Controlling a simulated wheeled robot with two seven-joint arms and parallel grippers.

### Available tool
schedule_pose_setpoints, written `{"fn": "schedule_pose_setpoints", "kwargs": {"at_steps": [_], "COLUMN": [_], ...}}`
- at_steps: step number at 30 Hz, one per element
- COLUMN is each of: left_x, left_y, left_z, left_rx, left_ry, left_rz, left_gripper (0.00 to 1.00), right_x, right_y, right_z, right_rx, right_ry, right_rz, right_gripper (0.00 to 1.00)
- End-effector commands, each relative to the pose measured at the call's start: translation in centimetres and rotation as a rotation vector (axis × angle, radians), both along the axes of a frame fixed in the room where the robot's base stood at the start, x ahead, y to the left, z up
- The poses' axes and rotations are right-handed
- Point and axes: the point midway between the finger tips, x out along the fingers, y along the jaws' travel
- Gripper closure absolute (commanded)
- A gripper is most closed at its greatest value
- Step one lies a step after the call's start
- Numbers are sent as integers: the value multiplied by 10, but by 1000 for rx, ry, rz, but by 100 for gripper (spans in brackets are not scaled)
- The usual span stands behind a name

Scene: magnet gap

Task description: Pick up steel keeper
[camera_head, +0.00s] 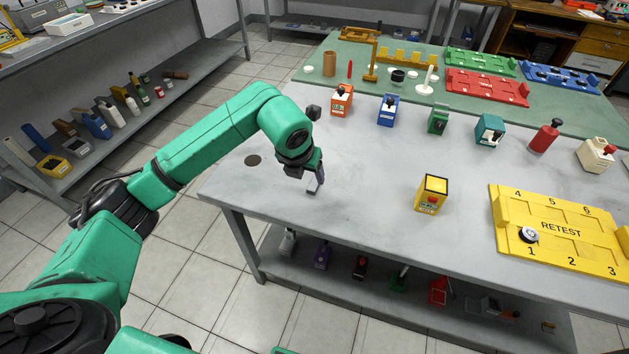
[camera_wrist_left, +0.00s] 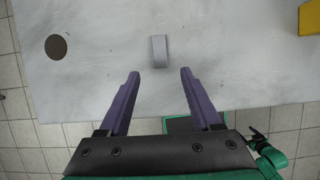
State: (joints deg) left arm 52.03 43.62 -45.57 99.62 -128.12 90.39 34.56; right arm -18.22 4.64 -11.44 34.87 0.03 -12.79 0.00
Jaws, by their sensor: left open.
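The steel keeper (camera_wrist_left: 159,52) looks like a small grey block lying on the grey tabletop in the left wrist view. It is just beyond my left fingertips and roughly centred between their lines, with clear room on both sides. My left gripper (camera_wrist_left: 160,73) is open, its two purple fingers apart with nothing between them. In the head view my left gripper (camera_head: 316,181) points down over the left part of the table. There the keeper is hard to tell apart from the fingertips. My right gripper does not show.
A round dark hole (camera_head: 253,160) is left of the gripper. A yellow box (camera_head: 431,194) and the yellow RETEST board (camera_head: 560,232) are to the right. Several coloured blocks stand behind. The table's front edge is near the gripper; the tabletop around the keeper is clear.

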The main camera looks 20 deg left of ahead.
Motion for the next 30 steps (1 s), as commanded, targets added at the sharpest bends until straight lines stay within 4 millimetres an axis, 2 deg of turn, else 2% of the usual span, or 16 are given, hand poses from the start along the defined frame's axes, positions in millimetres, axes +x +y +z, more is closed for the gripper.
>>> {"fn": "schedule_pose_setpoints", "kwargs": {"at_steps": [4, 9, 12, 19, 23, 24, 30], "left_x": [8, 24, 30, 32, 32, 32, 32], "left_y": [-1, -3, -3, -3, -3, -3, -3], "left_z": [-18, -43, -59, -63, -62, -62, -62], "left_rx": [-2, -2, -2, -2, -2, -2, -3], "left_ry": [2, 4, 1, -2, -2, -2, -3], "left_rz": [-1, 0, -1, -2, -2, -2, -1], "left_gripper": [35, 35, 35, 35, 85, 100, 100], "right_x": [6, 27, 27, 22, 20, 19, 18], "right_y": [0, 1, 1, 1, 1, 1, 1], "right_z": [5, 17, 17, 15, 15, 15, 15], "right_rx": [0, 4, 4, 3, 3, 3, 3], "right_ry": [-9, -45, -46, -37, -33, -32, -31], "right_rz": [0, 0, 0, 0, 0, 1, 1], "right_gripper": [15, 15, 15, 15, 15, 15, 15]}}
